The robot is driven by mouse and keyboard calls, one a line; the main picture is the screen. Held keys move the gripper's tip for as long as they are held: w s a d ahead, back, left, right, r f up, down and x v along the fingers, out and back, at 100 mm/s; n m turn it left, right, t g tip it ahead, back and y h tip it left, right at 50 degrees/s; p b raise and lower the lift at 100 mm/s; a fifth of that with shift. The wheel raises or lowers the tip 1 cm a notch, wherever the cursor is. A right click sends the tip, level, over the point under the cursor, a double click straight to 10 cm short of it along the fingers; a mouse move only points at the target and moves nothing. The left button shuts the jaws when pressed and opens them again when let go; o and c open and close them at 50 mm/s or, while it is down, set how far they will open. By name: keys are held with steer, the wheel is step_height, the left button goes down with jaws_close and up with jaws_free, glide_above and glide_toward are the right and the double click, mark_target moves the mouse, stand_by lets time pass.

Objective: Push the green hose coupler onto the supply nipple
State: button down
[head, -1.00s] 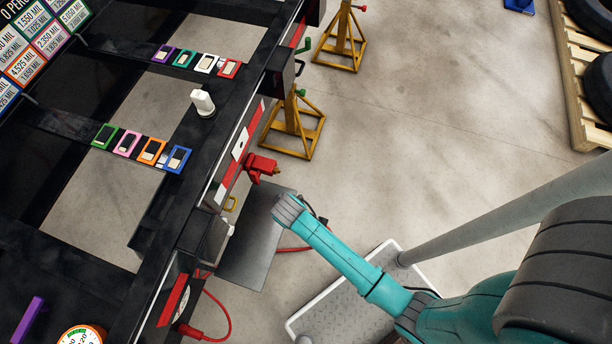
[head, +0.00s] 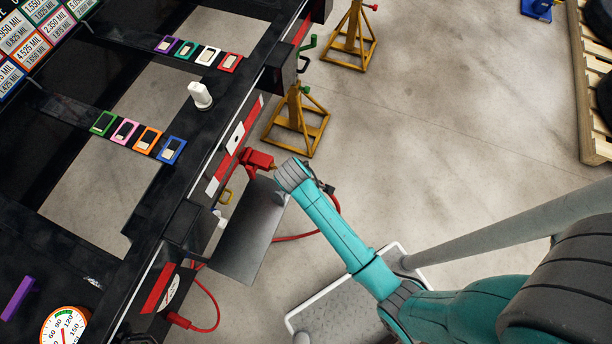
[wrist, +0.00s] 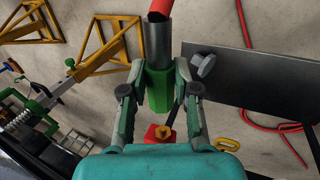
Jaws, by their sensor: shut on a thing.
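The green coupler (wrist: 158,92) sits between the two fingers of my gripper (wrist: 160,78) in the wrist view. A grey metal sleeve (wrist: 158,42) and a red hose (wrist: 163,8) continue from its far end. A brass nipple (wrist: 163,132) on a red block (wrist: 152,136) shows just below the coupler's near end. The two look apart, though the depth between them is hard to judge. In the head view the red fitting (head: 257,160) juts from the trailer rail, close to the end of my arm. The coupler and fingers are hidden there.
A dark plate (head: 247,238) hangs from the rail beside my arm, with a grey knob (wrist: 204,66) near it. Yellow jack stands (head: 299,123) stand beyond the fitting. A yellow handle (head: 226,197) is below.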

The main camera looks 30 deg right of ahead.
steer(key=shift+w+a, duration=0.8)
steer(key=shift+w, duration=0.3)
steer(key=shift+w+a, duration=0.8)
steer(key=shift+w, duration=0.3)
steer(key=shift+w+a, duration=0.35)
steer(key=shift+w, duration=0.1)
stand_by(0.8)
steer(key=c, duration=0.8)
jaws_free()
steer(key=v, duration=1.2)
